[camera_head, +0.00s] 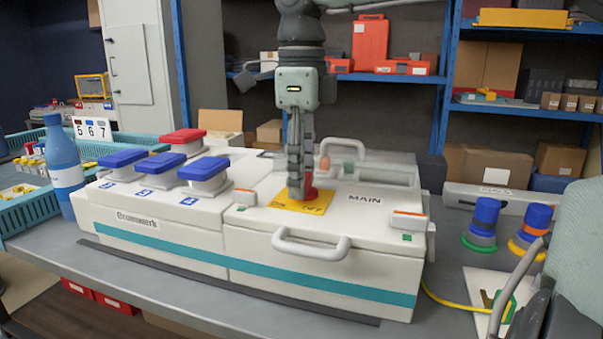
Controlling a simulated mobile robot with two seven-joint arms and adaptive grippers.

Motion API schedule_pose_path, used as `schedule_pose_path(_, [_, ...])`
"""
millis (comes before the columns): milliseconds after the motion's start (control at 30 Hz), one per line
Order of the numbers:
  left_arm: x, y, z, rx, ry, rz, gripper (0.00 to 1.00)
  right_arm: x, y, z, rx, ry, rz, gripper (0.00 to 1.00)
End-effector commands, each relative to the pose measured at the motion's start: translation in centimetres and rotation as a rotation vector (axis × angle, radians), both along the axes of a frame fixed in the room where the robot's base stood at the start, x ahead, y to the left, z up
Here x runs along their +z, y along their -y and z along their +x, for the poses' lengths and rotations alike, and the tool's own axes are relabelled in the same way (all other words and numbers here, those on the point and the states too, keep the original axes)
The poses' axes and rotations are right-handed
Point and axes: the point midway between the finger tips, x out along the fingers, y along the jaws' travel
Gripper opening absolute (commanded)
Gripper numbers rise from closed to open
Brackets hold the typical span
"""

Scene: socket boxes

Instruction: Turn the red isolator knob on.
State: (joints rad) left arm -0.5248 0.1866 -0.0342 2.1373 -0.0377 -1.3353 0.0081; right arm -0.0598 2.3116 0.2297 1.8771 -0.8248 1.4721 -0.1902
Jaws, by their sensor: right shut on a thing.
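The red isolator knob (311,193) sits on a yellow plate (290,206) on top of the white socket box, left of the word MAIN. My right gripper (300,190) comes straight down from above and is shut on the knob. The fingers hide much of the knob, so its turned angle cannot be read. The lettering on the yellow plate is partly covered. My left gripper does not show.
Several blue-lidded sockets (204,170) and a red-lidded one (183,137) are on the box's left part. A front handle (312,245) and a clear raised cover (375,172) flank the knob. A blue bottle (62,165) stands left; blue plugs (484,218) stand right.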

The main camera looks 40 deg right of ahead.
Motion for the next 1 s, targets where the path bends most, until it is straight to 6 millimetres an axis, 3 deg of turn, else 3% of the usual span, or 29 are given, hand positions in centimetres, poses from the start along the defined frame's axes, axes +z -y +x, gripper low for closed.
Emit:
schedule_pose_path(600, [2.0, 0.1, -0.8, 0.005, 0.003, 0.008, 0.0, 0.0, 0.3, 0.1, -0.574, 0.003, -0.002, 0.16])
schedule_pose_path(1000, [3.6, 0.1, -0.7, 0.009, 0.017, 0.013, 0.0, 0.0, 0.4, 0.1, -0.822, 0.001, -0.001, 0.16])
